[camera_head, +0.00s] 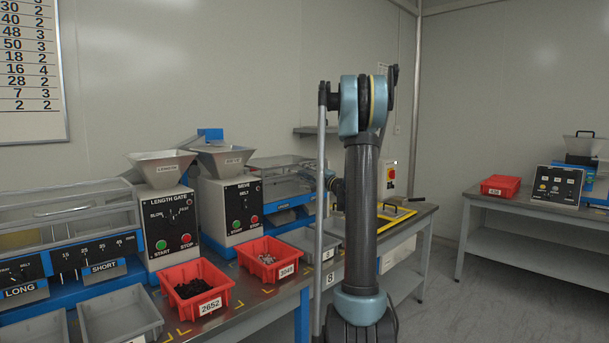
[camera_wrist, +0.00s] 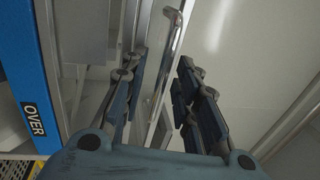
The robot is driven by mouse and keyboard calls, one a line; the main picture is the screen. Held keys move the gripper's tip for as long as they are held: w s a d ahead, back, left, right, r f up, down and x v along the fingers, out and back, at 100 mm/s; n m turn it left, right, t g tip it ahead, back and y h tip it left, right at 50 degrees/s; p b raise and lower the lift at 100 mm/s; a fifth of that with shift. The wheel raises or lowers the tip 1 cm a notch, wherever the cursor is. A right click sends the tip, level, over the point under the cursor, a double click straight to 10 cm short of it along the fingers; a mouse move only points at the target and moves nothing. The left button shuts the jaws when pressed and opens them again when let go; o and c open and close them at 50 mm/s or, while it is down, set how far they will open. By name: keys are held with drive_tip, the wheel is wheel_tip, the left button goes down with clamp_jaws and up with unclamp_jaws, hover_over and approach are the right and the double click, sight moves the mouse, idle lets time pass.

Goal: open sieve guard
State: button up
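The sieve machine (camera_head: 241,207) has a black SIEVE panel and a hopper on top. Its clear guard (camera_head: 285,187) is to the right of the panel, partly hidden by my arm; its exact position is hard to tell. In the wrist view a shiny metal handle (camera_wrist: 172,48) runs lengthwise along a clear panel (camera_wrist: 235,60). My gripper (camera_wrist: 160,92) is open, with its fingers on either side of the handle's line and gaps visible. I cannot tell whether the handle is within finger depth.
A blue frame (camera_wrist: 22,70) labelled OVER stands at the left of the wrist view. Red bins 2652 (camera_head: 197,289) and 3049 (camera_head: 268,259) sit on the bench front. The length gate machine (camera_head: 167,222) stands left of the sieve. Open floor lies at the right.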

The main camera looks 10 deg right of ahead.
drive_tip(key=shift+w+a, duration=0.2)
drive_tip(key=shift+w, duration=0.05)
drive_tip(key=shift+c, duration=0.6)
clamp_jaws()
drive_tip(key=shift+r, duration=0.2)
